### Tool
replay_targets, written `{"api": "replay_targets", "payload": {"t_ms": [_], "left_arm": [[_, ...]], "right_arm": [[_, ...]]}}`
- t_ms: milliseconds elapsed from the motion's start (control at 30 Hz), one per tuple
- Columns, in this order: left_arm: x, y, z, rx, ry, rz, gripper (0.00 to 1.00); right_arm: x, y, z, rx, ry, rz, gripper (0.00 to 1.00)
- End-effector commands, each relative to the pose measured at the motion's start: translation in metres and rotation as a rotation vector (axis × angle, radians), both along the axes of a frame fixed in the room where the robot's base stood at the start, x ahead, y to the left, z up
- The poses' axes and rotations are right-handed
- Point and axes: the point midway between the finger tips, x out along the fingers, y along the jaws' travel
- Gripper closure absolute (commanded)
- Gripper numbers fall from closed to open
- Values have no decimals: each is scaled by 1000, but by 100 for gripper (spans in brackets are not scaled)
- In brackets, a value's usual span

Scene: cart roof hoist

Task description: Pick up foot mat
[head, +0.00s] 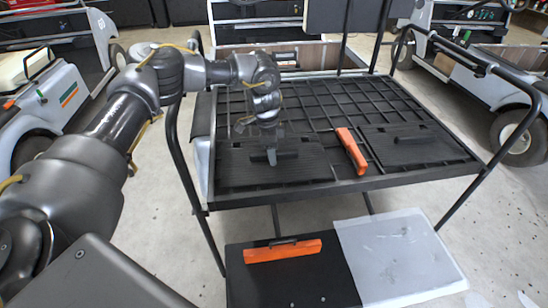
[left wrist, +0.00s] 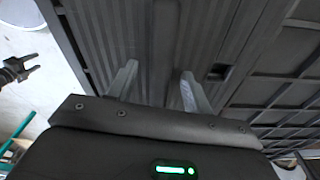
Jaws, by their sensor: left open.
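A dark ribbed foot mat (head: 235,170) lies flat on the left front part of the cart's black grid deck. A similar dark ribbed mat (head: 440,150) lies on the right part. My left gripper (head: 271,157) is over the left mat, fingers pointing down, beside a dark raised bar on it. In the left wrist view the fingers of my left gripper (left wrist: 157,88) are apart, with the ribbed mat (left wrist: 150,35) behind them and nothing between them. Contact with the mat cannot be told.
An orange block (head: 352,150) lies between the mats on the grid deck (head: 320,110). Black posts and rails stand at the deck's sides. Below are a black panel with an orange bar (head: 283,251) and a pale panel (head: 400,255). Other carts stand at left and right.

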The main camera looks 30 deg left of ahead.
Motion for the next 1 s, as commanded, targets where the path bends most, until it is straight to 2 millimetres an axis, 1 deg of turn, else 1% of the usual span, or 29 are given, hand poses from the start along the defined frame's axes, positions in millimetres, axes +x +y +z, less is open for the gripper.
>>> {"api": "replay_targets", "payload": {"t_ms": [233,567,667,967,1000], "left_arm": [[0,0,-2,0,1,1,50],[0,0,-4,0,0,1,50],[0,0,-4,0,0,1,60],[0,0,-4,0,0,1,99],[0,0,-4,0,0,1,100]], "right_arm": [[1,1,5,1,-1,0,42],[1,1,5,1,-2,0,42],[1,1,5,1,-2,0,42],[1,1,5,1,-2,0,42],[1,1,5,1,-2,0,42]]}}
